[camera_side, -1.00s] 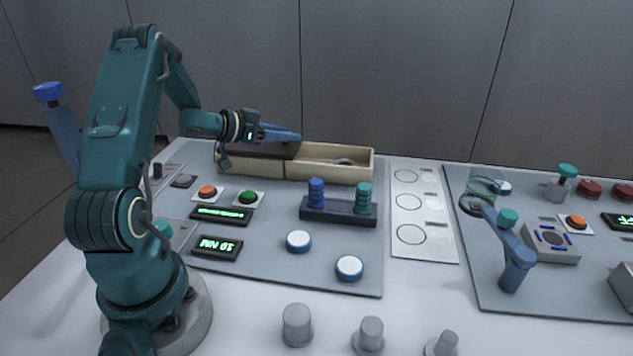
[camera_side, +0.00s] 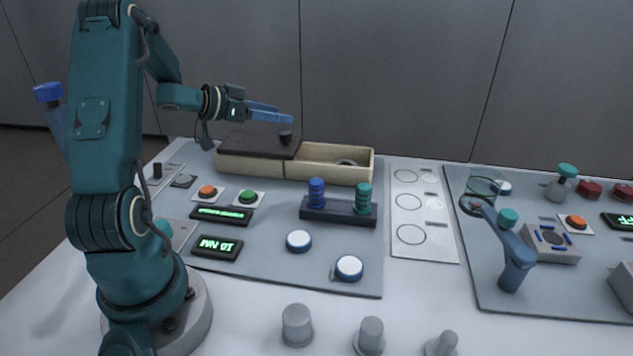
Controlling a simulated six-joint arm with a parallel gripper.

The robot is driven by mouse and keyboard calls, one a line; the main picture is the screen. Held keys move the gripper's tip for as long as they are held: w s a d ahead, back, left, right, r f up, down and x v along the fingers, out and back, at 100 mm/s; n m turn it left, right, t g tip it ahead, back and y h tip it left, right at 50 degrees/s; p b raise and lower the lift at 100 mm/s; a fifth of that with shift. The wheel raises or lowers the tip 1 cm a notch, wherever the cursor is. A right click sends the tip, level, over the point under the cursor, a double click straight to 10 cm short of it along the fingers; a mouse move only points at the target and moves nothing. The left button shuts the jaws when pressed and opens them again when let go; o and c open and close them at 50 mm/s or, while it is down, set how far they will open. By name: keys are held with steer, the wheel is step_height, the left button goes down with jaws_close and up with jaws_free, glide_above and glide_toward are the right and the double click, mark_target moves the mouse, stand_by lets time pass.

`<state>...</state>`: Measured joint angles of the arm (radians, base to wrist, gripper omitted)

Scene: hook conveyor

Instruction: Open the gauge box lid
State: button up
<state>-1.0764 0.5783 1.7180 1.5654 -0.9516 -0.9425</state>
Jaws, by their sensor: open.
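The gauge box (camera_side: 330,172) is a long pale wooden box at the back of the left grey panel. Its dark brown lid (camera_side: 256,147) lies over the left part, with a dark round knob (camera_side: 286,136) near the lid's right end. The right part is uncovered, and a grey rounded object (camera_side: 347,162) shows partly inside it. My gripper (camera_side: 291,119) is open and empty, its blue fingers pointing right, above the lid and apart from the knob.
A dark block with blue and teal ribbed posts (camera_side: 338,211) stands in front of the box. Orange (camera_side: 207,191) and green (camera_side: 247,196) buttons and small displays lie to the left. A white panel with circles (camera_side: 423,212) is to the right.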

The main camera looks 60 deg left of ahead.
step_height(320, 180, up, 2)
steer(key=shift+r, duration=0.2)
steer(key=shift+w, duration=0.1)
steer(key=w+d+r+m+t+y, duration=0.1)
steer(key=w+d+r+t, duration=0.1)
steer(key=d+r, duration=0.65)
steer(key=w+d+r+m+t, duration=0.1)
steer(key=w+d+r+t, duration=0.1)
steer(key=d+r, duration=0.7)
steer(key=s+d+f+g, duration=0.3)
steer(key=s+f+g, duration=0.1)
steer(key=s, duration=0.3)
steer(key=s+d+f+n+g, duration=0.1)
steer(key=s+d+f+g, duration=0.3)
steer(key=s+f, duration=0.3)
steer(key=s+d+f+n+g+h, duration=0.1)
steer(key=s+d+f+g, duration=0.3)
steer(key=s+f, duration=0.2)
steer(key=shift+s+f, duration=0.15)
steer(key=shift+s, duration=0.55)
